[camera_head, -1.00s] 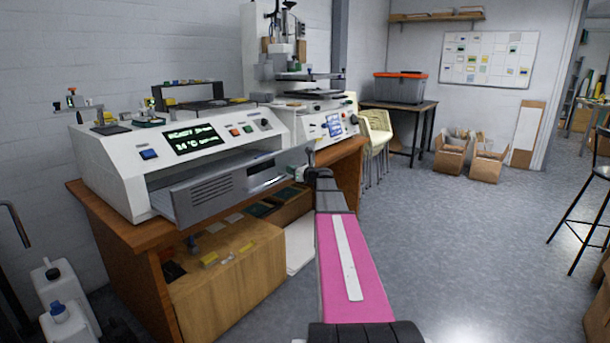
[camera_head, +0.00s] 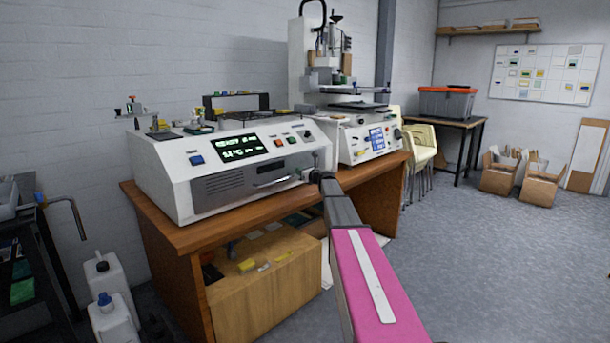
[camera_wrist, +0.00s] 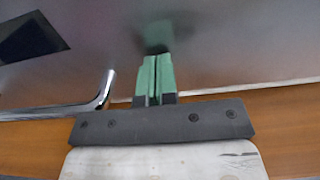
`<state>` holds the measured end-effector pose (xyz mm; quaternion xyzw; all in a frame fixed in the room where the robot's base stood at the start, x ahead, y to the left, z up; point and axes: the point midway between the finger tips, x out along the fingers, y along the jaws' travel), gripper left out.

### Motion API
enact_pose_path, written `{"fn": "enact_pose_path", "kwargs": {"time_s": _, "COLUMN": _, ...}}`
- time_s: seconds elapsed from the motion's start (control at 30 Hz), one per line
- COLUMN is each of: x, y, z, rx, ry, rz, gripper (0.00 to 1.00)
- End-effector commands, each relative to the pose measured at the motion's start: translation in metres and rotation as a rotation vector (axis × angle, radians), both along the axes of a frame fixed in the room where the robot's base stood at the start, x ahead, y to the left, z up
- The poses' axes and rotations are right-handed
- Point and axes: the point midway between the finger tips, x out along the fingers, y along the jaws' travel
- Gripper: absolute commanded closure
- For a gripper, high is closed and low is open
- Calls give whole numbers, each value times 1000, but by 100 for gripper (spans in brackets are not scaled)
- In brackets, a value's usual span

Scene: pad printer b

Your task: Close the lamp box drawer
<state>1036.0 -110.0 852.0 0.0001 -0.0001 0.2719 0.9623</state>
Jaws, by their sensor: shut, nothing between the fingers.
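The lamp box (camera_head: 185,175) is a white machine with a green-lit display on the wooden bench. Its grey drawer (camera_head: 222,185), with vent slots and a bar handle (camera_head: 270,182), sits in the box with its front about flush with the housing. My gripper (camera_head: 308,174) is at the right end of the drawer front. In the wrist view, the green fingers of my gripper (camera_wrist: 155,62) are together and empty, pointing at the metal drawer front (camera_wrist: 225,45). They are at or very near it; contact is unclear. The handle (camera_wrist: 65,112) is left of the fingers.
A pad printer (camera_head: 345,125) stands right of the lamp box on the bench (camera_head: 165,230). A wooden box (camera_head: 240,305) is under the bench. White jugs (camera_head: 110,290) stand on the floor at left. The floor (camera_head: 480,255) at right is open.

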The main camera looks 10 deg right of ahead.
Motion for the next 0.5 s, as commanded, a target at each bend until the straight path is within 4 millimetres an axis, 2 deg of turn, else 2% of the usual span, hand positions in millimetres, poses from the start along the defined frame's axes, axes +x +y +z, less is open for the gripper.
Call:
{"fn": "enact_pose_path", "kwargs": {"time_s": 0.27, "x": -4, "y": -2, "z": 0, "rx": 0, "ry": 0, "rz": -1, "gripper": 100}}
{"fn": "enact_pose_path", "kwargs": {"time_s": 0.5, "x": -23, "y": -6, "z": 0, "rx": 0, "ry": 0, "rz": 0, "gripper": 100}}
